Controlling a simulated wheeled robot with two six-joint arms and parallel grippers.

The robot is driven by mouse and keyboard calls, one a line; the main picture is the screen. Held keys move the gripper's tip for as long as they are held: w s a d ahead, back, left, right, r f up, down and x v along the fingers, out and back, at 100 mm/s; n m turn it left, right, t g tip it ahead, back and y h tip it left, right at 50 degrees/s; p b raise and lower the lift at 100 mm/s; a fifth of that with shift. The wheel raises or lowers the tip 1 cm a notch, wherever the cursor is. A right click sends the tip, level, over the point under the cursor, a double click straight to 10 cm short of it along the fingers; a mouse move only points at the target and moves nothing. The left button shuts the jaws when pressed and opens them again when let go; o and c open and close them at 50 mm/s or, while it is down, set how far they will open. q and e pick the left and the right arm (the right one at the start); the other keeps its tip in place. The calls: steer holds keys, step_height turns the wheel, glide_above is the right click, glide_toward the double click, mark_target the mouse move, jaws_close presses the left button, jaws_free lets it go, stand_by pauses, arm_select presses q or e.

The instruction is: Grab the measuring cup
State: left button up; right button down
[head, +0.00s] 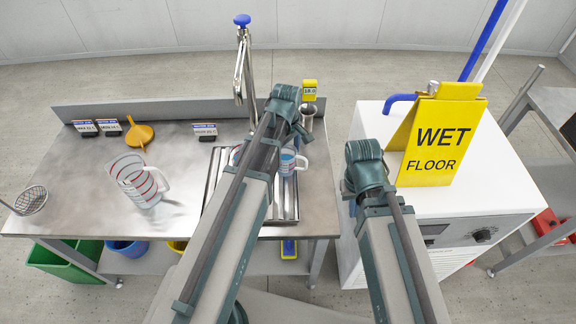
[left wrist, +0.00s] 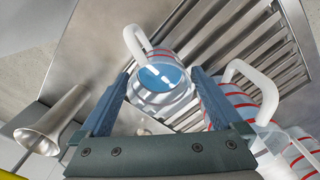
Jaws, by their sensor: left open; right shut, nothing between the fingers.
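A small clear measuring cup (head: 288,161) with red marks, a white handle and blue liquid stands on the slatted drain rack, partly behind my left arm. In the left wrist view this cup (left wrist: 160,97) shows between the fingertips, its handle toward the top; how far below them it is I cannot tell. My left gripper (head: 298,128) is open and empty above the rack; its fingers also show in the left wrist view (left wrist: 160,80). A larger clear measuring cup (head: 136,181) with red bands stands on the steel bench at left. My right gripper (head: 352,186) is shut and empty over the white cabinet's left edge.
Another red-marked cup (left wrist: 232,98) is beside the blue-liquid one. A metal cylinder (head: 307,113) stands behind the rack, near a tall tap (head: 244,75). A yellow wet floor sign (head: 433,140) stands on the white cabinet (head: 480,195). An orange funnel (head: 139,133) lies at the back left.

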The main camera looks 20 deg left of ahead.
arm_select(q)
step_height(320, 180, down, 3)
steer(key=shift+r+b, duration=0.1)
steer(key=shift+b, duration=0.9)
arm_select(e)
step_height(320, 180, down, 3)
steer(key=shift+r, duration=0.15)
arm_select(q)
steer(key=shift+c, duration=0.3)
steer(key=c, duration=1.2)
